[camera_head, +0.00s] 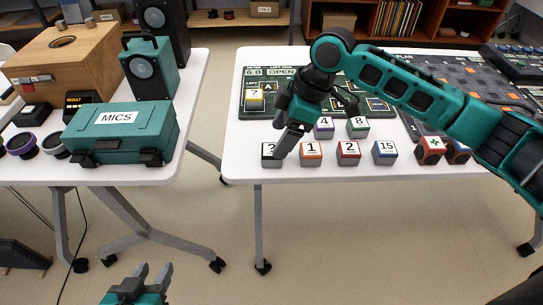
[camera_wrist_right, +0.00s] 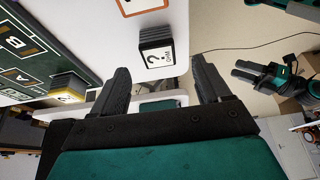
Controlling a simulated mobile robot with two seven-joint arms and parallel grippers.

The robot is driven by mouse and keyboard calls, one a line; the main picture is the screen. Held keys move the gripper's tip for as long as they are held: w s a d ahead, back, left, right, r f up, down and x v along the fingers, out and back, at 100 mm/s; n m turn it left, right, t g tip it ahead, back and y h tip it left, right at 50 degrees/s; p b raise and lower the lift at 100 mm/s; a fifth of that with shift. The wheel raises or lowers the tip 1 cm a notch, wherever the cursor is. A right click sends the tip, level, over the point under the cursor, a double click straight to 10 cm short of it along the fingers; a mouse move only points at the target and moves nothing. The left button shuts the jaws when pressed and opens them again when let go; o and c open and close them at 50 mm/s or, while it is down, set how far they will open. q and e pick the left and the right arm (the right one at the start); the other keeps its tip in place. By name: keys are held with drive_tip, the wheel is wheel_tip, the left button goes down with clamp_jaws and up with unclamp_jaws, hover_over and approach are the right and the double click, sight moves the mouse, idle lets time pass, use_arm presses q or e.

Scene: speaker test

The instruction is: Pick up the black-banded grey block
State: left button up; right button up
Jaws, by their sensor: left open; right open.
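A dark block with a white "?" label (camera_head: 271,159), which I take for the black-banded grey block, sits at the front left corner of the right table. In the right wrist view the "?" block (camera_wrist_right: 155,48) shows dark banded sides and lies ahead, roughly between the fingers. My right gripper (camera_head: 287,146) is open, just above and beside this block, hiding part of it; in the wrist view its fingers (camera_wrist_right: 160,78) are apart and empty. My left gripper (camera_head: 152,272) is open and empty, low in front of the tables.
Orange "1" (camera_head: 311,154), red "2" (camera_head: 348,153) and blue "15" (camera_head: 385,153) blocks stand in a row to the right. Purple "4" (camera_head: 324,129) and green "8" (camera_head: 358,128) blocks stand behind. A green board (camera_head: 370,104) lies behind these. A MICS case (camera_head: 118,130) stands on the left table.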

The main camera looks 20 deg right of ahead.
sight(272, 149)
drive_tip(key=b+x, duration=0.1)
drive_tip(key=x, duration=0.5)
drive_tip(key=shift+b, duration=0.4)
drive_tip(key=shift+c, duration=1.4)
drive_tip(key=shift+w+r, duration=0.1)
drive_tip(key=c, duration=0.8)
